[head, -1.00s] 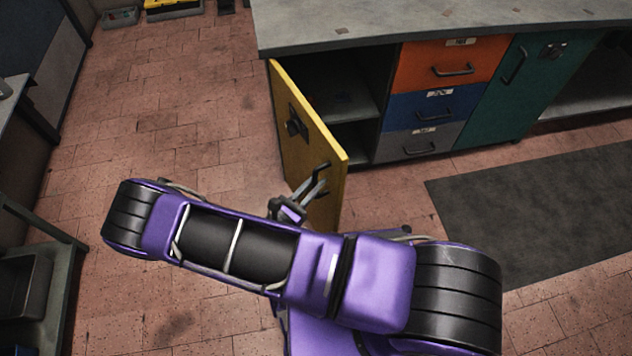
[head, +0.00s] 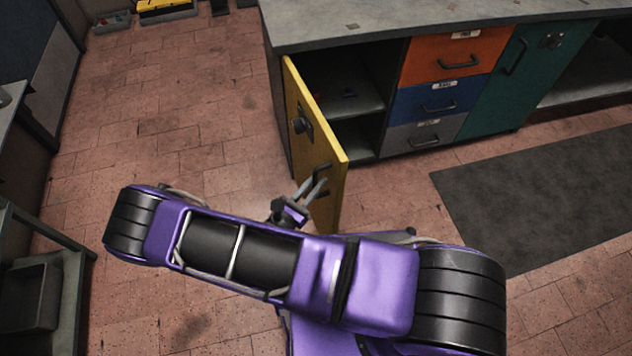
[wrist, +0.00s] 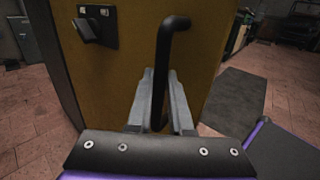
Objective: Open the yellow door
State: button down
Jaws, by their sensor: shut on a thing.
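The yellow door (head: 318,135) stands swung well open from the workbench cabinet, with the shelves inside showing behind it. Its outer face carries a dark latch plate with a knob (head: 301,125) and a dark bar handle (head: 322,172). In the wrist view the door (wrist: 130,60) fills the middle, with the knob (wrist: 88,28) at upper left and the handle (wrist: 163,55) upright in the centre. My gripper (head: 312,186) is shut on the handle; in the wrist view its two fingers (wrist: 161,85) lie on either side of the bar.
Orange (head: 455,60), blue (head: 442,97) and grey (head: 425,134) drawers and a teal door (head: 515,80) are shut, right of the open cabinet. A dark mat (head: 540,200) lies on the floor at right. A side bench (head: 45,240) stands at left. The floor left of the door is clear.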

jog(key=shift+w+a+r, duration=0.15)
jog(key=shift+w+a, duration=0.05)
jog(key=shift+a, duration=0.2)
jog(key=c, duration=0.8)
grip_release()
jog(key=shift+d, duration=0.1)
jog(key=shift+c, duration=0.2)
jog(key=shift+s, duration=0.1)
jog(key=v, duration=1.7)
jog(key=shift+s, duration=0.2)
